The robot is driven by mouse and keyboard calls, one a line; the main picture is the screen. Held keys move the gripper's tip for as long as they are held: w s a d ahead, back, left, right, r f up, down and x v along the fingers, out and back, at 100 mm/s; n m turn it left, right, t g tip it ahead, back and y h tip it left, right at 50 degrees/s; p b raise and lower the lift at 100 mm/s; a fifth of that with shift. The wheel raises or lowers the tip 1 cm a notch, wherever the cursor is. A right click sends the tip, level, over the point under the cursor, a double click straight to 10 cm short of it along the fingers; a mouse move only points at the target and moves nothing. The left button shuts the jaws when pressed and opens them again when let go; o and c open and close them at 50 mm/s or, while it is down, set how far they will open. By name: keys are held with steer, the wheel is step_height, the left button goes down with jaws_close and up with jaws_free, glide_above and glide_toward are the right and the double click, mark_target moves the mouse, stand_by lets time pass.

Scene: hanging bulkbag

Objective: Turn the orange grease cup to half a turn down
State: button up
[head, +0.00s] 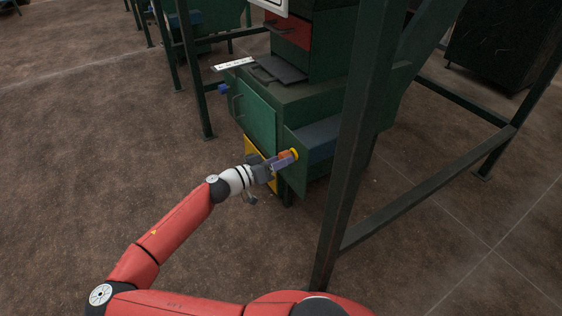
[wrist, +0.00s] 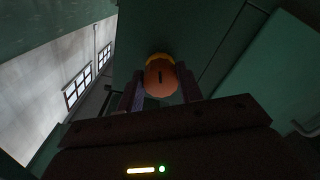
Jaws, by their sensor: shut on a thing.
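The orange grease cup (head: 286,156) sits on the side of the green machine, with a yellow ring (head: 295,153) behind it. In the wrist view the cup (wrist: 160,77) shows its round orange face with a dark mark on it, and the yellow part (wrist: 158,58) shows above. My gripper (head: 281,161) reaches it from the lower left. In the wrist view its two fingers (wrist: 160,92) stand on either side of the cup, shut on it. The fingers partly hide the cup's sides.
The green machine (head: 257,115) has a door panel with a handle, beside the cup. A dark green frame post (head: 350,140) stands close to the right of the cup. A yellow panel (head: 258,158) is behind my wrist. The floor (head: 100,150) at left is clear.

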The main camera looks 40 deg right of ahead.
steer(key=shift+f+m, duration=0.1)
steer(key=shift+m, duration=2.1)
steer(key=o, duration=1)
steer(key=a, duration=0.7)
steer(key=shift+w+a+p, duration=0.2)
steer(key=shift+a+p, duration=0.1)
steer(key=shift+a, duration=0.1)
